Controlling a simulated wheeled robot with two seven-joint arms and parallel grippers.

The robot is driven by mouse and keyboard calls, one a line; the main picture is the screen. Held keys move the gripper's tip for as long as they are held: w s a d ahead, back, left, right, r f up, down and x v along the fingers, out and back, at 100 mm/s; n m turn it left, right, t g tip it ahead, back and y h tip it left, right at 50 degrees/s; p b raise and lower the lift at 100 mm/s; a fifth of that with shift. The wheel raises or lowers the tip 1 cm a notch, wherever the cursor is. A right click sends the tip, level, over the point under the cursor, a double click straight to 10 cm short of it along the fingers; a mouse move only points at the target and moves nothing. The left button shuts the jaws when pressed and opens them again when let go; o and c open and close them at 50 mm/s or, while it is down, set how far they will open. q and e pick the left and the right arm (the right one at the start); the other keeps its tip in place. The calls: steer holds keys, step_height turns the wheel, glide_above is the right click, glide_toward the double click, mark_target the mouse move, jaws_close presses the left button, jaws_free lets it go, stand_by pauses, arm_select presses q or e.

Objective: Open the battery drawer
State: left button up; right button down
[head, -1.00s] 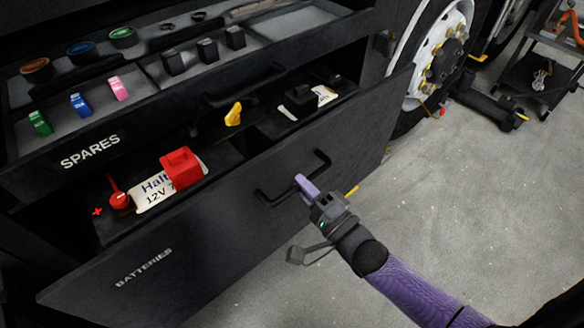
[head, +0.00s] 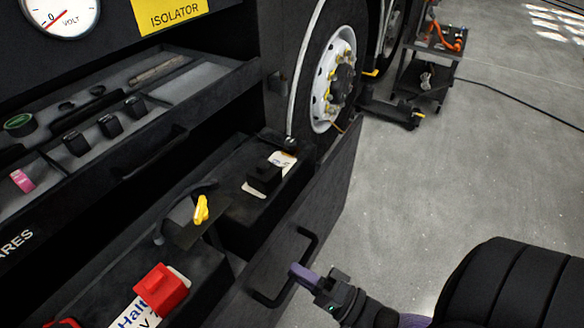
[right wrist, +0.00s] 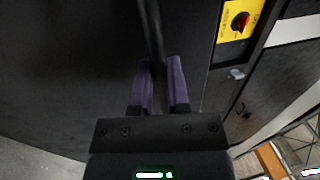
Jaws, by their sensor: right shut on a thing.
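The battery drawer (head: 328,190) stands pulled out from the dark cabinet, and two batteries show inside it. One battery has a red terminal cover (head: 162,289) and a white label; the other has a black cover (head: 265,176). The drawer's black bar handle (head: 307,237) is on its front. My right gripper (head: 298,271) is at this handle, its purple fingers shut on the bar. In the right wrist view the two fingers (right wrist: 160,88) stand on either side of the dark bar (right wrist: 153,35). My left gripper is not in view.
The spares drawer (head: 150,160) is above, partly out, with small parts in it. A yellow key-like handle (head: 201,209) stands between the batteries. A wheel (head: 335,80) and a tool cart (head: 428,65) are behind. The grey floor (head: 450,170) at right is clear.

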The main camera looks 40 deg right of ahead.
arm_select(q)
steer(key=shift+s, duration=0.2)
arm_select(e)
steer(key=shift+w+r, duration=0.1)
steer(key=shift+r, duration=0.2)
steer(key=c, duration=0.6)
jaws_free()
steer(key=shift+d, duration=0.1)
steer(key=shift+c, duration=0.2)
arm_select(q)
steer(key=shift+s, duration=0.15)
arm_select(e)
steer(key=shift+f, duration=0.15)
